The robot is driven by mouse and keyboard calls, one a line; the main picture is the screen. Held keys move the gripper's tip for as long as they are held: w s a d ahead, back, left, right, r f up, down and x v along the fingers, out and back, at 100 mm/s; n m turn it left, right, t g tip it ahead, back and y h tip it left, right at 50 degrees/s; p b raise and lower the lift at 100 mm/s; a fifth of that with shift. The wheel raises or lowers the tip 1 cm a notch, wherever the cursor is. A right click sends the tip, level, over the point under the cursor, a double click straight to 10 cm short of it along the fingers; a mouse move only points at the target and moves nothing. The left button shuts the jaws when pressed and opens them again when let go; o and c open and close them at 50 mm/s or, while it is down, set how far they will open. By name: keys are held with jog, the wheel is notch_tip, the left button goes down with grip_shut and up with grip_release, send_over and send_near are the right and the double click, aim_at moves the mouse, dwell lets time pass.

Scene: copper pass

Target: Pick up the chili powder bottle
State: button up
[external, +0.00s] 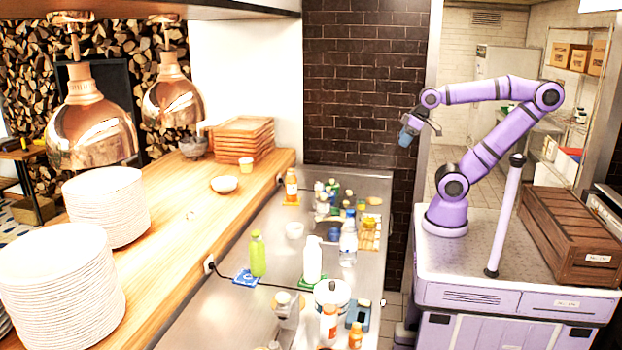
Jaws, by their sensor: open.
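Several bottles stand on the steel counter, and their labels are too small to read, so I cannot tell which one is the chili powder bottle. An orange bottle (291,188) stands at the far left of the counter. A white bottle with an orange label (328,326) and a small orange bottle (355,337) stand at the near end. A group of small bottles is crowded together at the far middle.
The steel counter (215,310) also holds a green bottle (258,254), a white pump bottle (312,260), a clear bottle (348,238) and a lidded pot (332,293). A raised wooden shelf (185,215) with plate stacks runs along its left. A brick wall (365,90) stands behind.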

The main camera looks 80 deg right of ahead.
jog(key=c, duration=0.4)
jog(key=shift+c, duration=0.2)
